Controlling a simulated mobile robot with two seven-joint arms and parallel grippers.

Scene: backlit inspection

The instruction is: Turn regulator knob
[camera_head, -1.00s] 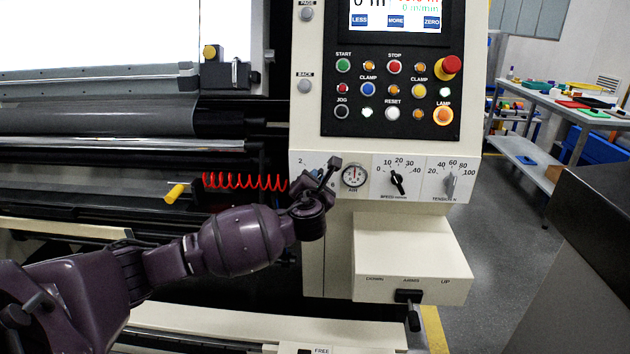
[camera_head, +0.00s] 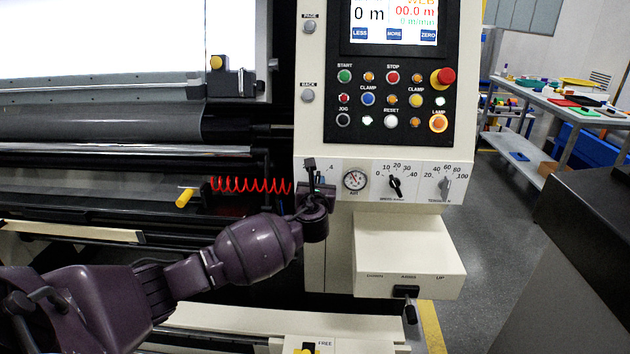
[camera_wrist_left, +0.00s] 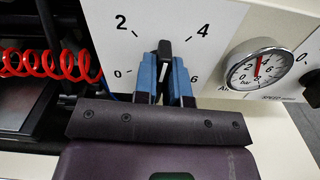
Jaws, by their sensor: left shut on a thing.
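The regulator knob (camera_wrist_left: 164,49) is black with a white mark and sits on a white panel with a scale of 0, 2, 4 and 6. In the left wrist view its top points up between 2 and 4. My left gripper (camera_wrist_left: 165,75) has its blue fingers shut on the knob, one on each side. In the head view the left gripper (camera_head: 312,182) covers most of the knob and scale. The round air gauge (camera_wrist_left: 262,66) is just right of it, its red needle pointing roughly upward. My right gripper is not in view.
Speed (camera_head: 396,184) and tension (camera_head: 445,186) knobs sit right of the gauge. A button panel (camera_head: 392,100) and screen are above. A red coiled hose (camera_head: 250,185) hangs left of the gripper. A white box (camera_head: 408,255) juts out below.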

